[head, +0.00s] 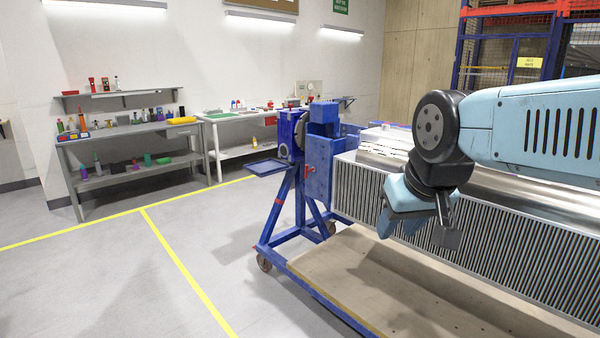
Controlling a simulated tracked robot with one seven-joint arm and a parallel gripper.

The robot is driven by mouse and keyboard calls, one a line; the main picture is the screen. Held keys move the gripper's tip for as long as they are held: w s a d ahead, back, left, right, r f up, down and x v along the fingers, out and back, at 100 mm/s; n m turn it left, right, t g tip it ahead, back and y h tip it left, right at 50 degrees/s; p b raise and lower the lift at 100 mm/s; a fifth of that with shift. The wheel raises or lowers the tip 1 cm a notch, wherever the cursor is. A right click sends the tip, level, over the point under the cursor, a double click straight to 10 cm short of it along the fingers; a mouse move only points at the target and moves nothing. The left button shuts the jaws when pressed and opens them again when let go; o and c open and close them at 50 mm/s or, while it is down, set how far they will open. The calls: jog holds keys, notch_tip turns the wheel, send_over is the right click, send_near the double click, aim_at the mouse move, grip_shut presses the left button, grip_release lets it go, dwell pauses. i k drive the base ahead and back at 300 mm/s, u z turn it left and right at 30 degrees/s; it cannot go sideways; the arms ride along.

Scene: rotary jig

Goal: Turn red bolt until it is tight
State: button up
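My gripper (446,232) hangs from my light blue arm on the right, in front of the finned metal part. It is well to the right of the red bolt and apart from it. Its dark end points down. Its fingers are small and partly hidden by my wrist, so I cannot tell whether they are open or shut.
The large finned metal block (520,230) is mounted on the jig above a flat board (400,285) on a blue wheeled frame. A blue tray (268,167) sticks out at the jig's left. Workbenches (130,131) stand by the wall. The floor at front left is clear.

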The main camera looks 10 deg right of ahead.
aim_at(313, 169)
jog(key=u, duration=0.05)
jog(key=i, duration=0.8)
jog(key=z, duration=0.2)
jog(key=k, duration=0.9)
jog(key=u, duration=0.15)
jog(key=i, duration=1.55)
